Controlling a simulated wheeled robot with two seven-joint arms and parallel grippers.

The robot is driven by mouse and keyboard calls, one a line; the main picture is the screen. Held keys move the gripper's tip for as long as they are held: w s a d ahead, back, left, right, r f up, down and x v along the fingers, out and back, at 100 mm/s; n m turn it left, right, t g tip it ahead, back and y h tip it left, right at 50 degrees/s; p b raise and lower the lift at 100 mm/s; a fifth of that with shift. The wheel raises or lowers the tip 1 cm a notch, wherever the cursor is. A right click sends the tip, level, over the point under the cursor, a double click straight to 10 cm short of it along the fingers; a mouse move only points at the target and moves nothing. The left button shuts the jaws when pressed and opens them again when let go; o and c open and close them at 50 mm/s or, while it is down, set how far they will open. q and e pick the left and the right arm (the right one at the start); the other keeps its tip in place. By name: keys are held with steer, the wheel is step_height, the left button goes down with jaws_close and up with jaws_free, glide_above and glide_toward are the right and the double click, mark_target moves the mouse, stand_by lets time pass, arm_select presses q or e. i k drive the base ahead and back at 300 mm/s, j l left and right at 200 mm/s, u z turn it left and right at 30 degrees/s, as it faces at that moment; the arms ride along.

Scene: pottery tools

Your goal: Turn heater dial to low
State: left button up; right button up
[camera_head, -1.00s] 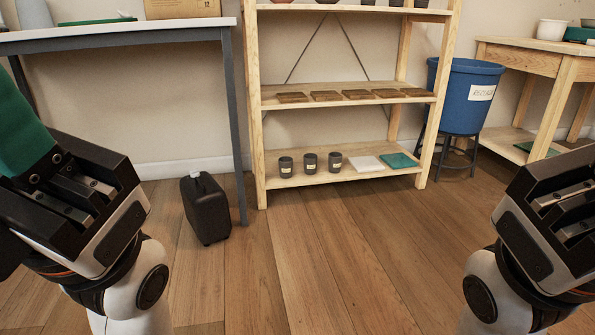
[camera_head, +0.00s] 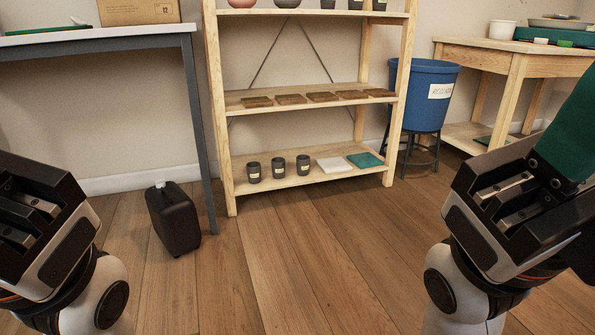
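No heater or dial shows in the head view. My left gripper (camera_head: 35,215) is at the left edge, partly cut off by the frame, and its fingertips are out of view. My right gripper (camera_head: 520,195) is at the right, with a green part rising out of the frame's right side. I cannot tell whether either gripper is open or shut. Nothing is seen held in them.
A wooden shelf (camera_head: 298,98) with cups and tiles stands ahead. A black canister (camera_head: 173,219) is on the floor beside the grey-legged table (camera_head: 100,38). A blue bin (camera_head: 425,95) and wooden table (camera_head: 510,62) are at right. The middle floor is clear.

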mark_target(159, 183)
steer(key=u, duration=0.75)
